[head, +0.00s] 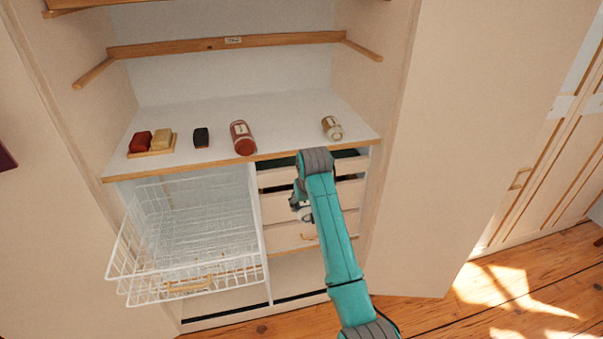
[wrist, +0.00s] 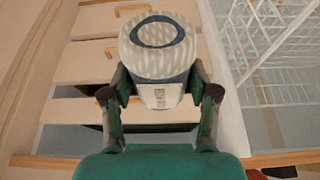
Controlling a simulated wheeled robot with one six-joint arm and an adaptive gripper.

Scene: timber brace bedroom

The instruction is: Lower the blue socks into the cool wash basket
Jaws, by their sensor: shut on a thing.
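My gripper (wrist: 159,94) is shut on a pale ribbed roll with a blue ring and blue band, which I take as the blue socks (wrist: 158,63); a small pale label shows on its near side. In the head view my gripper (head: 301,205) is in front of the drawers, right of the white wire basket (head: 118,262), and the socks (head: 306,214) are small and partly hidden. The basket is pulled out at the lower left and looks empty. It also shows in the wrist view (wrist: 232,85), to the right, apart from the socks. No wash name is readable on it.
Drawers (head: 283,237) stand right of the basket, behind my arm.

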